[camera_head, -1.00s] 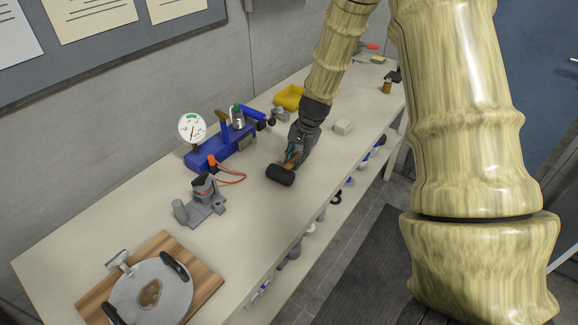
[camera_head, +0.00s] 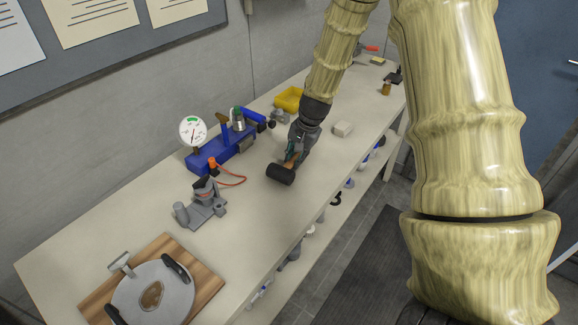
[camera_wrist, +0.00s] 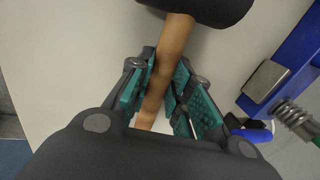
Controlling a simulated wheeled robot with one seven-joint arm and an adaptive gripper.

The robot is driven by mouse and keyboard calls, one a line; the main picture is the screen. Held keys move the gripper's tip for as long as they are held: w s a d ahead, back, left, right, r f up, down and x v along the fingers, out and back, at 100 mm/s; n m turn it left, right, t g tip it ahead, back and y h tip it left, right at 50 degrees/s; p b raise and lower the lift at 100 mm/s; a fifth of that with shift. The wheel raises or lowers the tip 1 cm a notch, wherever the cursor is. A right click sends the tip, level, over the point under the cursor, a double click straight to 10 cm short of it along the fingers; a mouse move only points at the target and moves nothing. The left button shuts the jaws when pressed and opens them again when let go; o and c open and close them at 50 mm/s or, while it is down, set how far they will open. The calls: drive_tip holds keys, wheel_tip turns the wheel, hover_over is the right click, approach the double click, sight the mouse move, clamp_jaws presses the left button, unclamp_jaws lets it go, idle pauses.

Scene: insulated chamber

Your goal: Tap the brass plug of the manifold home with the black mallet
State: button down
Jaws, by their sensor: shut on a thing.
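The black mallet has a dark cylindrical head (camera_head: 281,174) and a wooden handle (camera_wrist: 166,70). My gripper (camera_head: 293,153) is shut on the handle, which runs between the teal finger pads in the wrist view (camera_wrist: 168,92). The mallet head is close to the bench top; I cannot tell whether it touches. The blue manifold (camera_head: 205,158) stands to the left of the mallet, apart from it, with a white dial gauge (camera_head: 193,130). A brownish, brass-like piece (camera_head: 222,119) sticks up from it, perhaps the plug. Part of the manifold shows at the wrist view's right edge (camera_wrist: 290,62).
A grey clamp-like fixture (camera_head: 203,205) with an orange cable stands in front of the manifold. A wooden board (camera_head: 208,283) with a round plate lies at the near end. Bench between mallet and board is clear.

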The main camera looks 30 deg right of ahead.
sight(296, 157)
drive_tip(key=shift+r+p, duration=1.85)
drive_tip(key=shift+r, duration=0.55)
drive_tip(key=shift+f, duration=0.15)
